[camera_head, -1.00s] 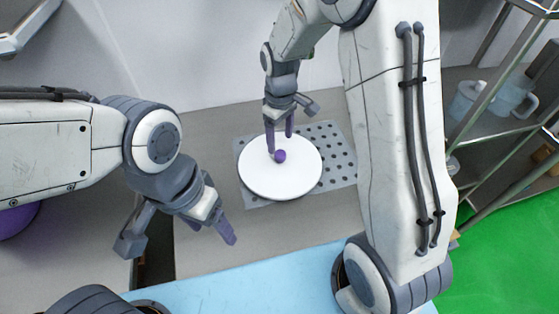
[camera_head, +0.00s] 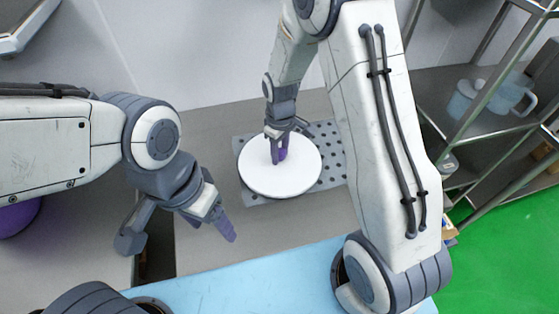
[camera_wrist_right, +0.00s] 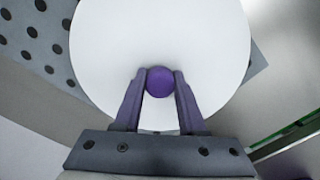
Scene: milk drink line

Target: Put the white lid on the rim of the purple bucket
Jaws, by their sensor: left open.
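The white lid (camera_head: 262,183) lies flat on the perforated grey plate on the counter. Its round purple knob (camera_wrist_right: 160,79) shows in the right wrist view, between the fingertips of my right gripper (camera_wrist_right: 160,84), which touch it from both sides. In the head view my right gripper (camera_head: 279,156) reaches down onto the middle of the lid and hides the knob. My left gripper (camera_head: 180,235) is open and empty, above the counter to the left of the lid. A purple rounded thing (camera_head: 18,218), likely the bucket, shows at the left edge; my left arm hides most of it.
The perforated plate (camera_head: 333,158) lies under the lid. A metal shelf rack with clear jugs (camera_head: 512,95) stands at the right, above a green floor (camera_head: 515,255). A pale blue surface (camera_head: 240,280) is at the front.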

